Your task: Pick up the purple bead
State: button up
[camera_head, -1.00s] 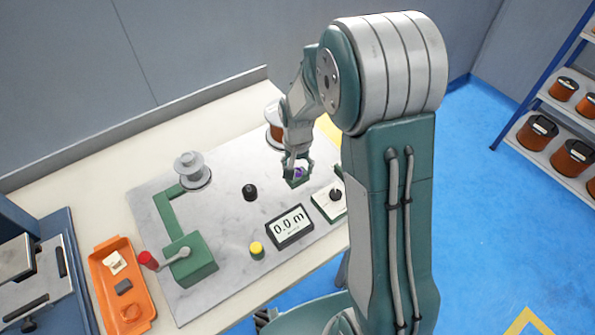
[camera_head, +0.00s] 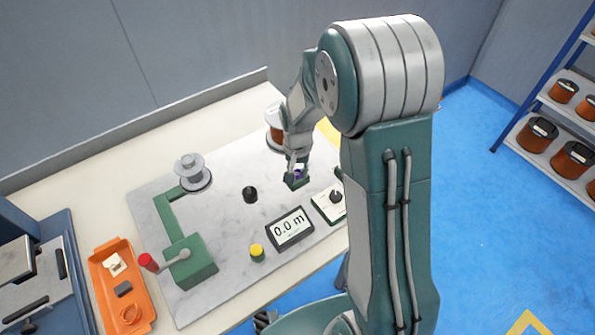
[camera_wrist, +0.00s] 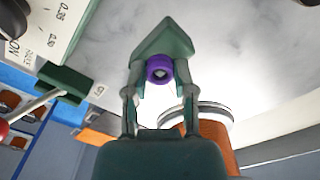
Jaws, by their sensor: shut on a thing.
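The purple bead (camera_wrist: 160,69) is a small ring with a hole, seen in the wrist view between the fingertips of my gripper (camera_wrist: 161,62). The green fingers are closed on it. In the head view the bead (camera_head: 298,174) is a small purple patch at the tips of my gripper (camera_head: 297,177), over the right part of the grey marbled plate (camera_head: 225,215). The fingers partly cover it there. I cannot tell how far the bead is above the plate.
A copper spool (camera_head: 275,128) stands just behind my gripper. A dial box (camera_head: 328,204) and a 0.0 m display (camera_head: 290,228) sit in front.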

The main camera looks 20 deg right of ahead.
notch_tip(320, 180, up, 3)
jog(key=s+r, duration=1)
jog(key=s, duration=0.4)
dwell(0.4)
send_over(248, 188)
notch_tip(248, 188, down, 6)
jog(key=shift+f, duration=2.55)
jog(key=shift+f, duration=1)
